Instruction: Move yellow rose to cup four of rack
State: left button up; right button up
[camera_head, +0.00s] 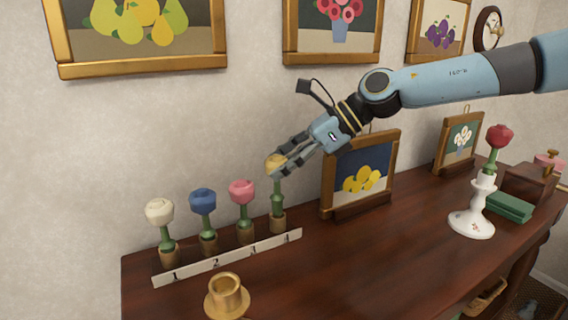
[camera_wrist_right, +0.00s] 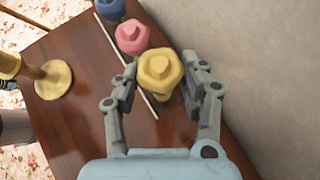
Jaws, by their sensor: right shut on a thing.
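The yellow rose (camera_head: 276,161) is upright above cup four (camera_head: 278,222) of the rack, and its green stem reaches down into the cup's mouth. My right gripper (camera_head: 283,163) is shut on the rose near its head; the rose (camera_wrist_right: 160,74) shows between the fingers of my right gripper (camera_wrist_right: 160,92) in the wrist view. The rack (camera_head: 228,258) carries a numbered white strip. A white rose stands in cup one, a blue rose in cup two and a pink rose (camera_head: 241,191) in cup three. My left gripper is not in view.
A framed lemon picture (camera_head: 358,176) stands just right of cup four, close to my right arm. A white candlestick (camera_head: 472,219) holds a red rose at the right. The middle of the wooden top is clear.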

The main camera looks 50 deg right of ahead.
aim_at(277, 186)
jog(key=shift+f+b, duration=0.3)
jog(key=shift+f, duration=0.15)
jog(key=shift+r, duration=0.15)
jog(key=shift+r+p, duration=0.4)
jog(key=shift+p, duration=0.1)
dwell(1.4)
jog(key=shift+f+b, duration=1.15)
jog(key=shift+f, duration=0.6)
jog(key=o, duration=1)
jog(key=shift+o, duration=0.2)
